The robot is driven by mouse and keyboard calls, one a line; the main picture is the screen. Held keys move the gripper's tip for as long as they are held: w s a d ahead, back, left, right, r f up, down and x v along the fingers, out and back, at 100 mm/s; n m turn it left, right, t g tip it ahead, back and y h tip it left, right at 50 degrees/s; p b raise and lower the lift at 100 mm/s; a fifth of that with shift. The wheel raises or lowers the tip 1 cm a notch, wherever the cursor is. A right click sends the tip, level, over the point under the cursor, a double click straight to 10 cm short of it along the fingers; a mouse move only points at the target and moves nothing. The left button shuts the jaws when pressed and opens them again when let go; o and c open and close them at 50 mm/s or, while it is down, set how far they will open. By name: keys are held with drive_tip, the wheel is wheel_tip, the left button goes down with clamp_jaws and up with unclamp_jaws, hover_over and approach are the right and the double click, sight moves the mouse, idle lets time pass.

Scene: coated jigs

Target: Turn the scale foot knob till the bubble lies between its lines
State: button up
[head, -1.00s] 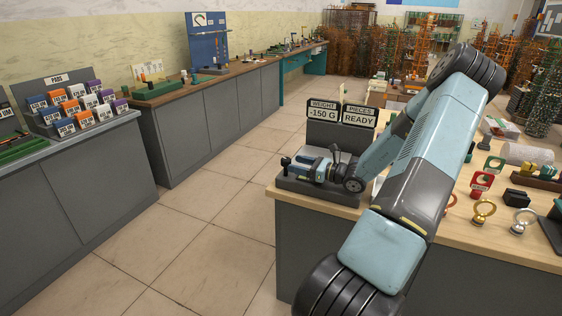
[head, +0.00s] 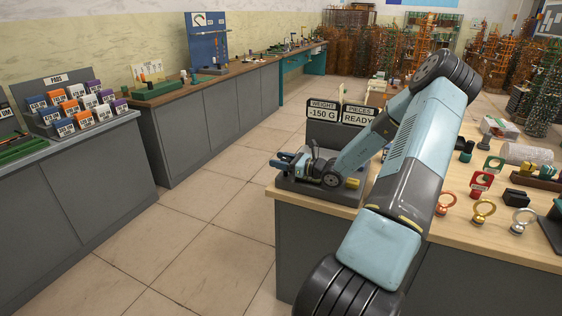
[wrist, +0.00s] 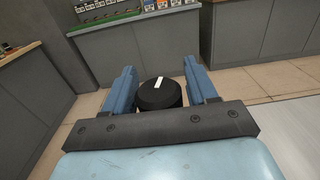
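The scale (head: 322,192) stands on the near left corner of the wooden bench, its dark display (head: 322,110) reading WEIGHT -150 G and PIECES READY. My gripper (head: 287,160) is low over the scale's left end. In the wrist view, a round black knob (wrist: 160,96) with a white stripe on top lies between my gripper's two blue fingers (wrist: 160,78). The knob sits close to the left finger, with a narrow gap to the right one. In the head view my gripper hides the knob. I cannot make out the bubble or its lines.
A small yellow piece (head: 352,183) shows at the scale's right end. Red (head: 480,184), gold (head: 483,211) and silver (head: 523,221) ring pieces stand farther right on the bench, beside a black block (head: 515,197). Open tiled floor (head: 200,240) lies left of the bench.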

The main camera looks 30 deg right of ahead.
drive_tip(key=c, duration=0.7)
drive_tip(key=shift+c, duration=0.2)
drive_tip(key=shift+w+d+m+t+h, duration=0.1)
drive_tip(key=shift+m+t+h, duration=0.55)
drive_tip(key=shift+h, duration=0.3)
drive_tip(key=shift+w+d+m+t+h, duration=0.1)
drive_tip(key=shift+m+t+h, duration=0.35)
drive_tip(key=shift+m+h, duration=0.4)
drive_tip(key=o, duration=1)
drive_tip(key=shift+c, duration=0.2)
drive_tip(key=shift+s, duration=0.15)
